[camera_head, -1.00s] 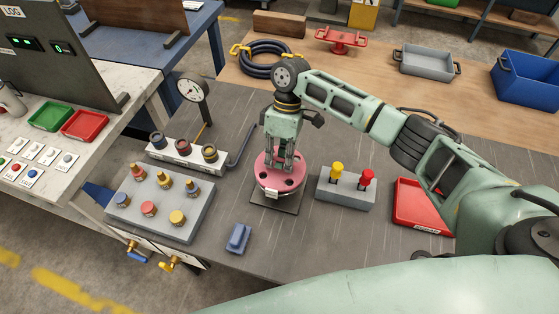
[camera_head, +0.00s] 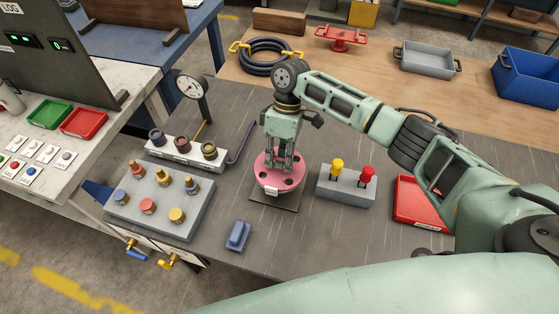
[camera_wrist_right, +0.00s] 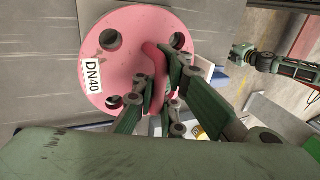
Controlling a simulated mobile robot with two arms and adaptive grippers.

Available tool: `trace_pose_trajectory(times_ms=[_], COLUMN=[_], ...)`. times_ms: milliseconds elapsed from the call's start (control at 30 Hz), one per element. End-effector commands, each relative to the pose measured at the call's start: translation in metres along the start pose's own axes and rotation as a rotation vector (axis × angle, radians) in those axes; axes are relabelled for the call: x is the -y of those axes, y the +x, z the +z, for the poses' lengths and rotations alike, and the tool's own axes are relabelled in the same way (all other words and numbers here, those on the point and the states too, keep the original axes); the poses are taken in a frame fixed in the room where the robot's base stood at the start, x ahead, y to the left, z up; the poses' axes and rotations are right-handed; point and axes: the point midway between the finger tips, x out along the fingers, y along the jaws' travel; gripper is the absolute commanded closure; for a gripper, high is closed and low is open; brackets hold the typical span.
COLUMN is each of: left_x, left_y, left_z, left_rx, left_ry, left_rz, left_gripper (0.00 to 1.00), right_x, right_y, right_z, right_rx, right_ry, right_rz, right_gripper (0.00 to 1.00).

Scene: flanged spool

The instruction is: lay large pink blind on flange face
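The large pink blind (camera_head: 271,185) is a round disc with bolt holes and an upright pink handle. It lies about level over a dark square plate (camera_head: 288,206) near the middle of the bench. The right wrist view shows the blind (camera_wrist_right: 112,78) with a white DN40 label and the handle (camera_wrist_right: 152,62). My right gripper (camera_head: 279,169) points down at its centre, fingers closed on both sides of the handle. The flange face is hidden beneath the blind, so contact cannot be told. A small green arm end, seemingly my left gripper (camera_wrist_right: 241,54), shows at the right wrist view's upper right.
A grey block with yellow and red knobs (camera_head: 346,188) stands close right of the blind, with a red tray (camera_head: 418,204) beyond. Left are a fittings block (camera_head: 160,200), a three-socket rack (camera_head: 185,154) and a gauge (camera_head: 192,88). A blue block (camera_head: 238,236) lies in front.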

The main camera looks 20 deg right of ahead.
Motion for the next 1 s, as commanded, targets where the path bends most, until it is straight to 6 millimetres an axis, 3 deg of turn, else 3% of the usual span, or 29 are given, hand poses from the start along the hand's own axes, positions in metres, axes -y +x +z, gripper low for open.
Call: trace_pose_trajectory(times_ms=[233, 567, 867, 1000], left_x=[0.000, 0.000, 0.002, 0.001], left_y=[0.000, 0.000, 0.001, 0.001], left_z=[0.000, 0.000, 0.001, 0.001], left_rx=[0.000, 0.000, 0.001, 0.001], left_ry=[0.000, 0.000, 0.000, -0.001], left_rz=[0.000, 0.000, -0.002, -0.002], left_gripper=[0.73, 0.73, 0.73, 0.73], right_x=[0.001, 0.001, 0.000, -0.001], right_y=[0.000, 0.001, 0.004, -0.007], right_z=[0.000, 0.000, 0.002, 0.001], right_rx=[0.000, 0.001, 0.007, 0.003], right_ry=[-0.002, -0.001, 0.002, 0.002], right_rz=[-0.001, -0.001, -0.002, -0.001], right_gripper=[1.00, 0.70, 0.70, 0.70])
